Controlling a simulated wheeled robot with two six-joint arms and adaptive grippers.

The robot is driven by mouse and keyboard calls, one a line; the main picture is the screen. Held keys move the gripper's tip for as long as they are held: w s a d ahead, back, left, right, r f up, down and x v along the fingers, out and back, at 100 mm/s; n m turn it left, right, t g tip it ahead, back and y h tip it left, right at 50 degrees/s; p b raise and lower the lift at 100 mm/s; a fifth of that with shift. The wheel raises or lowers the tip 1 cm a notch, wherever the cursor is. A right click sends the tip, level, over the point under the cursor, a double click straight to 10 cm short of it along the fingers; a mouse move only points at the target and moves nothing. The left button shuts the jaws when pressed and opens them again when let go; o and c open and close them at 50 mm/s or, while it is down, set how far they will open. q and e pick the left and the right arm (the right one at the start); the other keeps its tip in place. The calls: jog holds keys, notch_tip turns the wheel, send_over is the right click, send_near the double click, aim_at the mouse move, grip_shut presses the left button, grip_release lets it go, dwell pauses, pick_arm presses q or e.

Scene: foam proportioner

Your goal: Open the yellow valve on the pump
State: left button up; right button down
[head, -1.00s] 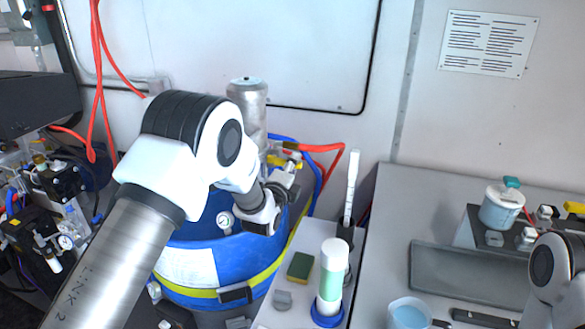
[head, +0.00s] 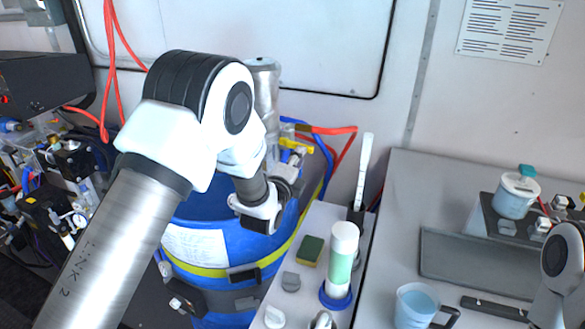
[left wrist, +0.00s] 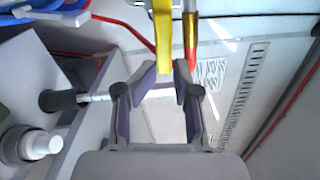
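The yellow valve (head: 304,139) is a narrow lever near the top of the silver pump (head: 264,90), which stands in the blue drum (head: 205,245). My left gripper (head: 291,163) is just below and in front of the valve in the head view. In the left wrist view the yellow lever (left wrist: 162,35) points down into the gap between the fingertips of my left gripper (left wrist: 165,72). The fingers stand apart on either side of it, and I cannot tell whether they touch it. My left arm hides part of the pump. My right gripper is out of view.
Red and blue hoses (head: 335,131) run beside the valve. A white-and-green bottle (head: 342,255), a sponge (head: 312,249) and a brush (head: 364,165) are on the narrow counter to the right. A light blue mug (head: 416,300) stands farther right.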

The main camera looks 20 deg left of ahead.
pick_arm(q)
jog(key=s, duration=0.3)
jog(key=shift+s, duration=0.35)
jog(key=shift+b, duration=0.3)
jog(key=shift+s, duration=0.1)
